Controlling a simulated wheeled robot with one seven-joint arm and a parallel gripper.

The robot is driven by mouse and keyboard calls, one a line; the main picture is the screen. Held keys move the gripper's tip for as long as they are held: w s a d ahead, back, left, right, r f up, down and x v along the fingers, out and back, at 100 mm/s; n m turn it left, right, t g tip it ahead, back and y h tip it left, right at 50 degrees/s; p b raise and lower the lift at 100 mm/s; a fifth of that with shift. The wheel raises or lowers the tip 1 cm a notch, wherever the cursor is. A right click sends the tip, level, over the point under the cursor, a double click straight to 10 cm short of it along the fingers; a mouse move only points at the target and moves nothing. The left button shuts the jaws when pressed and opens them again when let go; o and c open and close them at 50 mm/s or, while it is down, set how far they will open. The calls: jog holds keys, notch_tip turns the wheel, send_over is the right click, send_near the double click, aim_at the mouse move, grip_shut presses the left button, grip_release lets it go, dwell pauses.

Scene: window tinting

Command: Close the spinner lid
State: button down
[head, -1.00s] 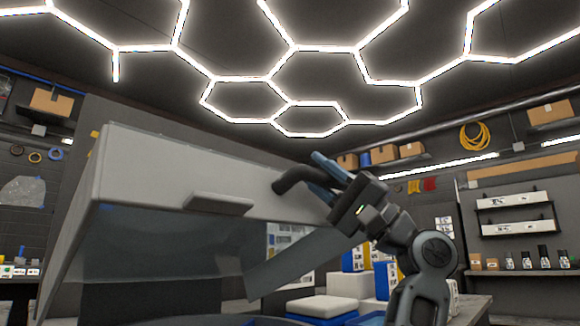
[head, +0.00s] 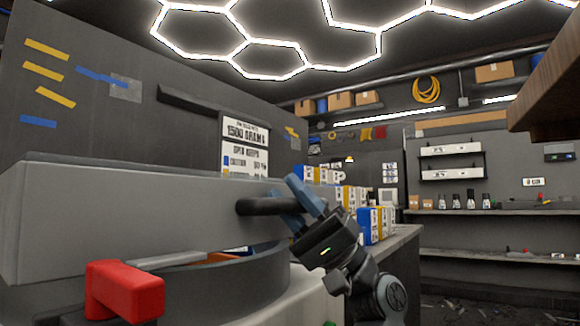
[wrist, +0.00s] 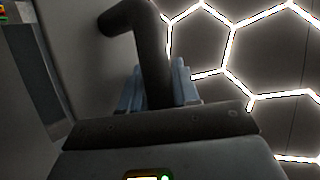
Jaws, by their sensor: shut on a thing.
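The spinner lid (head: 120,215) is a large grey box-like cover, low over the round tub (head: 225,285) in the head view. A gap shows under its front edge, with some blue and orange inside. My gripper (head: 292,207) is shut on the lid's dark bar handle (head: 262,206) at the lid's right side. The wrist view shows the handle (wrist: 152,65) between the two bluish fingers (wrist: 158,88). A red latch or handle (head: 125,290) stands at the front of the machine, below the lid edge.
A dark panel with coloured tape strips (head: 50,70) and a "1500 grams" sign (head: 245,145) stands behind the lid. Blue, yellow and white boxes (head: 370,225) line the counter to the right. A wooden shelf edge (head: 550,100) juts in at upper right.

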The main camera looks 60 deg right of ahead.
jog(key=shift+s+f, duration=0.15)
jog(key=shift+f, duration=1.1)
jog(key=c, duration=0.9)
grip_release()
jog(key=v, duration=0.7)
jog(key=shift+s+f, duration=0.25)
jog(key=shift+f, duration=0.05)
